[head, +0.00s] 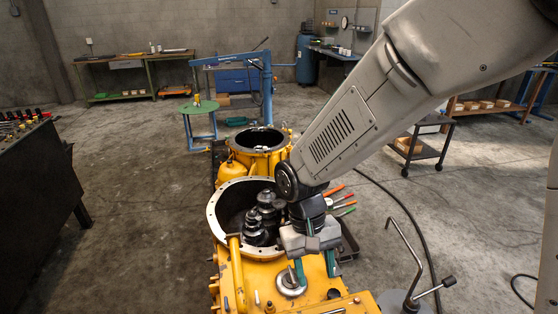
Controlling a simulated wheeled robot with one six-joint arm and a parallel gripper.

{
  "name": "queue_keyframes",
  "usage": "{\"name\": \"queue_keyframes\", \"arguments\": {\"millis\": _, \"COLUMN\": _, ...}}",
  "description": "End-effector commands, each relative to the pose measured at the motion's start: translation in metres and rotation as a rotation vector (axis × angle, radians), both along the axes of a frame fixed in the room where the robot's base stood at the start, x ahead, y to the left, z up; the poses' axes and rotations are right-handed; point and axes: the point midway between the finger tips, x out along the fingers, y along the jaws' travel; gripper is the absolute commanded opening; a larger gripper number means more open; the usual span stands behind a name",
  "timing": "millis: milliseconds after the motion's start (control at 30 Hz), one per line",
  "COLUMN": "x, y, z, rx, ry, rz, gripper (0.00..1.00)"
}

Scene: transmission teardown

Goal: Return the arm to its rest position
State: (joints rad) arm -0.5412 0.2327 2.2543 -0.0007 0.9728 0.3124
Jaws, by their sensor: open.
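My arm reaches in from the upper right of the head view. My gripper (315,268) points down over the near part of the yellow transmission housing (262,288). Its two green-tipped fingers are apart, with nothing seen between them. The left finger is close to a round metal disc (291,281) on the housing top; I cannot tell whether they touch. Behind and left of the gripper, the open round housing (216,212) holds a stack of dark gears (262,220).
A second yellow housing (257,145) stands farther back. Hand tools with red and green handles (340,198) lie right of the gears. A metal stand with a bent rod (410,262) is at the right. A black tool bench (30,180) stands left. Concrete floor (130,200) between is clear.

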Motion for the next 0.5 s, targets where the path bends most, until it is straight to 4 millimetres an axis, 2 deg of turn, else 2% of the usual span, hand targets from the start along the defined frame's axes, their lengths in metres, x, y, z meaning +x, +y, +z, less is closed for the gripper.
{"name": "queue_keyframes", "arguments": {"millis": 33, "x": -0.005, "y": -0.017, "z": 0.021, "rx": 0.018, "ry": -0.008, "rz": 0.003, "gripper": 0.47}}
{"name": "queue_keyframes", "arguments": {"millis": 200, "x": -0.031, "y": -0.066, "z": 0.072, "rx": 0.063, "ry": -0.023, "rz": 0.023, "gripper": 0.47}}
{"name": "queue_keyframes", "arguments": {"millis": 300, "x": -0.048, "y": -0.092, "z": 0.097, "rx": 0.088, "ry": -0.047, "rz": 0.021, "gripper": 0.47}}
{"name": "queue_keyframes", "arguments": {"millis": 500, "x": -0.089, "y": -0.136, "z": 0.134, "rx": 0.125, "ry": -0.126, "rz": -0.017, "gripper": 0.47}}
